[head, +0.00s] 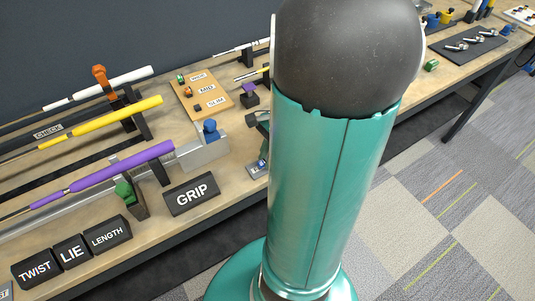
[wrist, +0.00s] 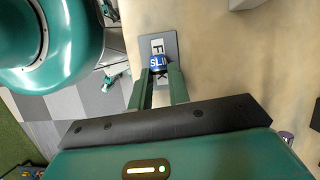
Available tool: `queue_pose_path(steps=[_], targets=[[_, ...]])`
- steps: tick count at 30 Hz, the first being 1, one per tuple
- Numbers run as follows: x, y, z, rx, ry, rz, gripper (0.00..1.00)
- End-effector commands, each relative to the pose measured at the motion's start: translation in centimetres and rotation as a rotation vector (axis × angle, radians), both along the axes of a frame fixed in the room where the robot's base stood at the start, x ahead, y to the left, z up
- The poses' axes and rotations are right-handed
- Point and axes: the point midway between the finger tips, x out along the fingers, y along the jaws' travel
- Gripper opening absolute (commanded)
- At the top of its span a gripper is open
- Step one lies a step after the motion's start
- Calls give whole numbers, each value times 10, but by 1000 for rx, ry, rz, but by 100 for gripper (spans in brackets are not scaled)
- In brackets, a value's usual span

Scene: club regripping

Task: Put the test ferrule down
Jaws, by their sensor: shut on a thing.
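My gripper (wrist: 158,84) has two green fingers. In the wrist view it is shut on a small blue piece (wrist: 158,64), which I take to be the test ferrule; white letters "SLI" show on it. The piece is over a grey plate (wrist: 171,43) with a white label reading "F"; whether it touches the plate I cannot tell. In the head view the grey plate (head: 255,171) lies near the bench's front edge, left of my arm, which hides most of my gripper. A bit of blue shows just above the plate there.
A black GRIP block (head: 192,194) and a grey holder with a blue knob (head: 203,151) stand left of the plate. A wooden board (head: 205,105) with labels and small coloured pieces lies behind. Clubs with purple, yellow and white grips rest at left. Bare bench surrounds the plate.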

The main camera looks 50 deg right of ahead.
Motion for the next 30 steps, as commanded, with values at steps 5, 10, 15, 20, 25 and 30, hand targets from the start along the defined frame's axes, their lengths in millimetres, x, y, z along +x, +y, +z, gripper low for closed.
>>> queue_pose_path(steps=[5, 10, 15, 20, 25, 30], targets=[[0, 0, -3, 0, 0, 0, 28], [0, 0, -3, 0, 0, 0, 40], [0, 0, -2, 0, 0, 0, 40], [0, -3, 8, -2, -2, 0, 40], [-2, -15, 36, -4, -3, -1, 40], [-5, -29, 72, -4, -3, -1, 40]])
